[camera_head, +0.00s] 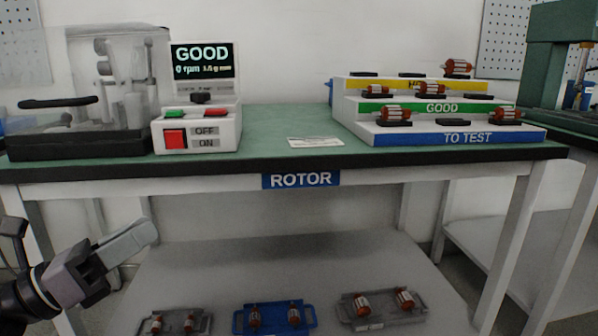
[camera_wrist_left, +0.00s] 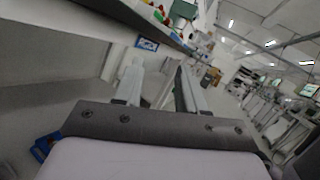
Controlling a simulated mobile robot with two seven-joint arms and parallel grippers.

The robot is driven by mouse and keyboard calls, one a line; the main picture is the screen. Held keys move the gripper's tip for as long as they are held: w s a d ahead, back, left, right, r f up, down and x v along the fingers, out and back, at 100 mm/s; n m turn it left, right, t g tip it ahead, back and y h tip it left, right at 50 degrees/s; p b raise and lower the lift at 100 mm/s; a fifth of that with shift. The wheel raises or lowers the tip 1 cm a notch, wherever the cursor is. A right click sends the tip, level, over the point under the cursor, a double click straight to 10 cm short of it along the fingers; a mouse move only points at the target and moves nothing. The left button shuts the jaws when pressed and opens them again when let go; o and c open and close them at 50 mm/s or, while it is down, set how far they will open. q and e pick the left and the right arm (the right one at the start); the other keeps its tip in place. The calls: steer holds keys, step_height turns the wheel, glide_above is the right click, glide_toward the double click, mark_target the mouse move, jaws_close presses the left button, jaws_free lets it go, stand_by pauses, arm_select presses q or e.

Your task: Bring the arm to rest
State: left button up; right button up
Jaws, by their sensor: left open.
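My left gripper (camera_head: 128,243) is at the lower left of the head view, in front of the workbench and below its top edge. In the left wrist view its two fingers (camera_wrist_left: 157,88) stand apart with nothing between them. The workbench (camera_head: 275,128) has a green top and a blue ROTOR label on its front. My right gripper is not in view.
A test machine (camera_head: 198,130) with a GOOD screen stands beside a clear-covered unit (camera_head: 75,145). A stepped rack (camera_head: 440,137) holds several rotors. Trays with rotors, one of them blue (camera_head: 274,330), lie on the lower shelf (camera_head: 290,262). A green machine (camera_head: 552,60) stands right.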

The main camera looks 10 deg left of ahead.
arm_select(q)
steer(key=s+d+f+m+y, duration=0.4)
steer(key=f+m, duration=0.3)
steer(key=m, duration=0.5)
steer(key=s+d+f+m+g+y, duration=0.1)
steer(key=s+d+f+m+y, duration=0.15)
steer(key=d+f+m, duration=0.6)
steer(key=s+d+f+m+y, duration=0.2)
steer(key=s+f+m, duration=0.3)
steer(key=m, duration=1)
steer(key=s+a+r+n+g+y+p, duration=0.1)
steer(key=a+r+p, duration=0.3)
steer(key=p, duration=1.5)
steer(key=s+a+r+n+g+y+p, duration=0.1)
steer(key=s+a+r+g+y+p, duration=0.1)
steer(key=r+p, duration=1)
steer(key=a+y+p, duration=0.1)
steer(key=a+p, duration=0.1)
steer(key=p, duration=0.5)
steer(key=shift+s+g, duration=0.3)
steer(key=shift+g, duration=0.1)
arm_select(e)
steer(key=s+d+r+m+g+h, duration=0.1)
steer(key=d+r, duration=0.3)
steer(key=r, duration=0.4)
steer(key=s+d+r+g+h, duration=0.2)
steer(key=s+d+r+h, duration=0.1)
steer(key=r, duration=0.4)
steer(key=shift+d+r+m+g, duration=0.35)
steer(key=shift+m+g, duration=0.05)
